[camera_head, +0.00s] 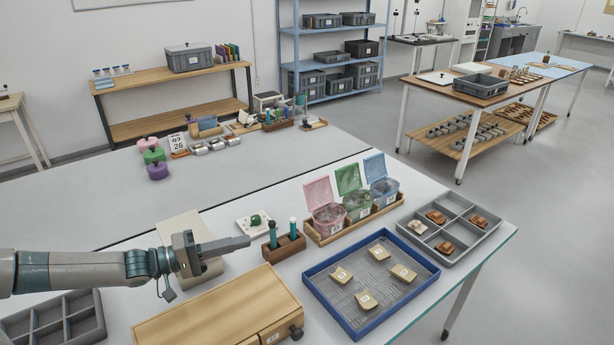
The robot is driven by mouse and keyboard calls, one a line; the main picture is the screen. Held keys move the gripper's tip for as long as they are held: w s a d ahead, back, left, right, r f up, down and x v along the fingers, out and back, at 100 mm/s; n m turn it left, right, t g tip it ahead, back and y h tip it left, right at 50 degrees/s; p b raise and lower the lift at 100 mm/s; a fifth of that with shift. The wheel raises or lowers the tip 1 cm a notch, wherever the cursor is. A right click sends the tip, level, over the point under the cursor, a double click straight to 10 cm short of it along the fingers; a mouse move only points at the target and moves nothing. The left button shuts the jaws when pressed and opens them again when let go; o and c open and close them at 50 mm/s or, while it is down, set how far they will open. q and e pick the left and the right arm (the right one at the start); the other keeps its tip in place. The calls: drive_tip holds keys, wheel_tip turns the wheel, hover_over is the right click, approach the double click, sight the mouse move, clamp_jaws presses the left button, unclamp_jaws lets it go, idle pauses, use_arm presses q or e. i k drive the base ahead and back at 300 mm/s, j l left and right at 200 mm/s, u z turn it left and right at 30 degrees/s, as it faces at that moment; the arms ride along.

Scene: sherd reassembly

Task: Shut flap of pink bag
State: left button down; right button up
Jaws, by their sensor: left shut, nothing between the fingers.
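The pink bag (328,215) stands at the left end of a wooden tray, beside a green one and a blue one. Its pink flap (319,192) stands up, open, at the back. My left gripper (246,241) comes in from the left, fingers together and empty, pointing right. It is left of the pink bag and apart from it, over the table near a wooden holder. My right gripper is not in view.
The wooden holder (285,245) with two upright tubes stands between my gripper and the bags. A blue-rimmed tray (358,327) with several sherds lies in front. A grey compartment tray (465,252) is at right. A wooden box (215,310) sits below my arm.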

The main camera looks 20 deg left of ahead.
sight(317, 193)
drive_tip(key=i+j, duration=0.2)
drive_tip(key=i, duration=0.3)
drive_tip(key=i+j, duration=0.2)
drive_tip(key=i, duration=0.25)
